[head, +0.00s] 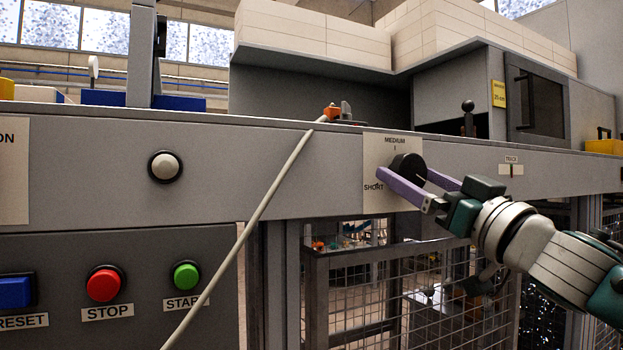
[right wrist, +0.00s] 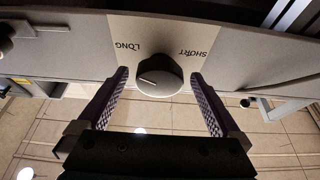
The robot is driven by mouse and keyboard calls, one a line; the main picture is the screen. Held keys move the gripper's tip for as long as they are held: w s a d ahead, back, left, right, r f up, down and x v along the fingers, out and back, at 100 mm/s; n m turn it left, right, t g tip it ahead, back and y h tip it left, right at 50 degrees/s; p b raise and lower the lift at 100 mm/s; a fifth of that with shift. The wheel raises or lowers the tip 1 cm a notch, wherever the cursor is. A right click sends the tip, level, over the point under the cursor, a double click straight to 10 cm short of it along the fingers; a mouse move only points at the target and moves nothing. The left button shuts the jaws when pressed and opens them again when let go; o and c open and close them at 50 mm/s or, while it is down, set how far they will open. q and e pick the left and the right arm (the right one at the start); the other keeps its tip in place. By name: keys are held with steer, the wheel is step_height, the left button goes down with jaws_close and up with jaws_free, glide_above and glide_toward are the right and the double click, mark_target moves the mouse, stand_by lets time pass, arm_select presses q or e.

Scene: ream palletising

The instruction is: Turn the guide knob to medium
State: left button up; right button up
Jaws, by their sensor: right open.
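The guide knob (head: 408,166) is a round black knob on a pale label plate (head: 378,148) on the grey machine front. MEDIUM is printed above it and SHORT at its lower left. In the right wrist view the knob (right wrist: 158,80) appears upside down, with LONG on the left and SHORT on the right. Its white pointer line points toward the LONG side. My right gripper (head: 406,173) is open, its purple fingers either side of the knob. The right wrist view shows gaps between the fingers (right wrist: 160,76) and the knob. My left gripper is not in view.
A grey cable (head: 265,205) hangs diagonally left of the label plate. Blue RESET (head: 14,292), red STOP (head: 104,285) and green START (head: 186,276) buttons sit lower left. A pale round button (head: 165,167) is above them. A mesh guard (head: 350,290) stands below the knob.

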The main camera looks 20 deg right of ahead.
steer(key=shift+w+r, duration=0.25)
steer(key=shift+w, duration=0.35)
steer(key=c, duration=1.3)
